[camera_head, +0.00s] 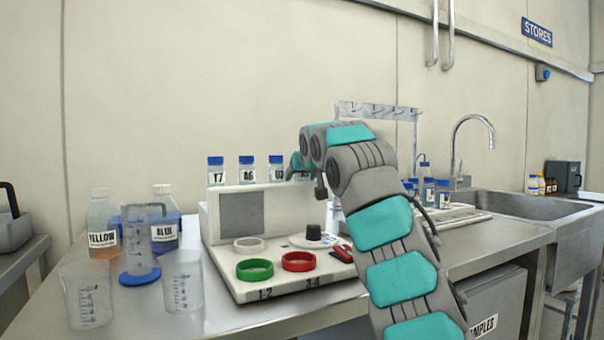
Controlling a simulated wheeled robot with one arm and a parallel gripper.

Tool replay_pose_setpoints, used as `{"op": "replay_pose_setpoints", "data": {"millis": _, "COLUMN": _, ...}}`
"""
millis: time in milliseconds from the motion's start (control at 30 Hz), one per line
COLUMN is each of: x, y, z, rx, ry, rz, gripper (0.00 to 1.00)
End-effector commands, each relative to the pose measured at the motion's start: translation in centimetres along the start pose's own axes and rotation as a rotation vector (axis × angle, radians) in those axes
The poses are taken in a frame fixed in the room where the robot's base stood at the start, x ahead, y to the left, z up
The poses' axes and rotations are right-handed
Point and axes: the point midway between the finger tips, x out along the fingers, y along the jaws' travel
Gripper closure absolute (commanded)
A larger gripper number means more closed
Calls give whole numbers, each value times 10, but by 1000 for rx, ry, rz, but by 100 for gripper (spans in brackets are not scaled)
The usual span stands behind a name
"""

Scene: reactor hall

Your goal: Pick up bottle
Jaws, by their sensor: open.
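Several small clear bottles with blue caps stand in a row on top of the white device: one labelled Y7 (217,174), one labelled A6 (247,173) and one to their right (276,172). At the row's right end, a further label shows partly behind my gripper (307,180). My gripper is open, pointing down at that end; whether it surrounds or touches a bottle I cannot tell. Larger bottles labelled YELLOW (103,226) and BLUE (165,224) stand at the left of the bench. More blue-capped bottles (428,190) stand right of my arm.
Clear beakers (88,295) (182,282) and a blue-based cylinder (139,245) stand left. A rack (377,110) rises behind my arm; a sink (520,205) lies right.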

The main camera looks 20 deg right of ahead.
Motion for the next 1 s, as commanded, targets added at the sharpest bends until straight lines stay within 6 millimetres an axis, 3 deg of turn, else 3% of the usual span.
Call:
{"op": "replay_pose_setpoints", "data": {"millis": 167, "x": 20, "y": 1, "z": -2, "rx": 2, "ry": -1, "rz": 2, "gripper": 34}}
{"op": "replay_pose_setpoints", "data": {"millis": 367, "x": 21, "y": 1, "z": 0, "rx": 1, "ry": 1, "rz": 1, "gripper": 34}}
{"op": "replay_pose_setpoints", "data": {"millis": 900, "x": 20, "y": 1, "z": -1, "rx": 1, "ry": 1, "rz": 1, "gripper": 93}}
{"op": "replay_pose_setpoints", "data": {"millis": 1000, "x": 20, "y": 0, "z": -1, "rx": 1, "ry": 1, "rz": 1, "gripper": 100}}
